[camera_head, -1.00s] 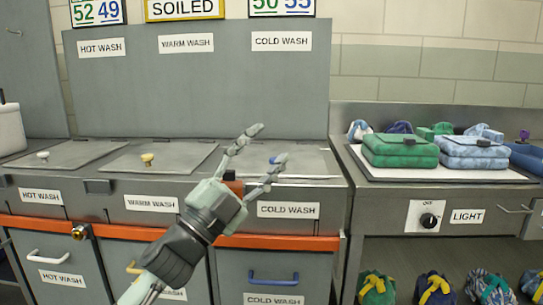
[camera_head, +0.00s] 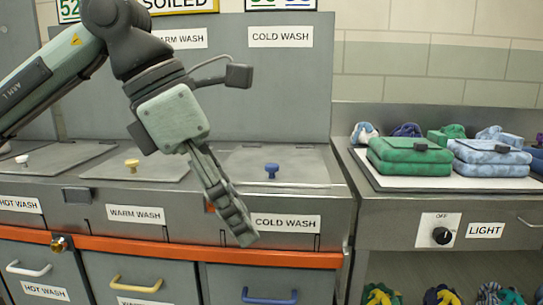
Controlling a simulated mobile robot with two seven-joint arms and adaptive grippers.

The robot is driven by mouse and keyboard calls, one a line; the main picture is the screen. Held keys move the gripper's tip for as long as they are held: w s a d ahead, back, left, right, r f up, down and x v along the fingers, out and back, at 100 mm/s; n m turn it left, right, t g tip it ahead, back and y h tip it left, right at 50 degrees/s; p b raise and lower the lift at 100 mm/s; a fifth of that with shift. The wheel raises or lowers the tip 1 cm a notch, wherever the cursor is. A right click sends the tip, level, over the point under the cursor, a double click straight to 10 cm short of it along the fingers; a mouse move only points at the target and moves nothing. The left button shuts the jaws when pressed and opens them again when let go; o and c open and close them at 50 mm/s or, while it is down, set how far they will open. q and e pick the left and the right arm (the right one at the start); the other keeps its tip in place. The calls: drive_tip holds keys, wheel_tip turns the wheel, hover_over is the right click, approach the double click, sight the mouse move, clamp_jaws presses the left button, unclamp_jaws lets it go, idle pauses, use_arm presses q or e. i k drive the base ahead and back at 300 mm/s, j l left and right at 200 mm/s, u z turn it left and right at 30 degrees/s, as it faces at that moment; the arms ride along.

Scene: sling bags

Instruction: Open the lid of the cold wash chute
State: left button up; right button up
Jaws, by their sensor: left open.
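The cold wash lid (camera_head: 300,163) is a flat grey metal panel with a blue knob (camera_head: 271,170), lying closed in the counter top. The cold wash label (camera_head: 286,223) is on the front face below it. My left gripper (camera_head: 240,228) hangs down from an arm that comes in at the upper left. Its fingers are seen nearly edge-on and are open and empty. They are to the left of and lower in the picture than the blue knob, in front of the counter's front, apart from the knob. My right gripper is not in view.
The warm wash lid with a yellow knob (camera_head: 132,165) and the hot wash lid with a white knob (camera_head: 22,160) are to the left. A bench to the right holds a green bag (camera_head: 410,157) and a light blue bag (camera_head: 490,158). A grey panel (camera_head: 285,90) rises behind.

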sight(302, 165)
drive_tip(key=i, duration=1.25)
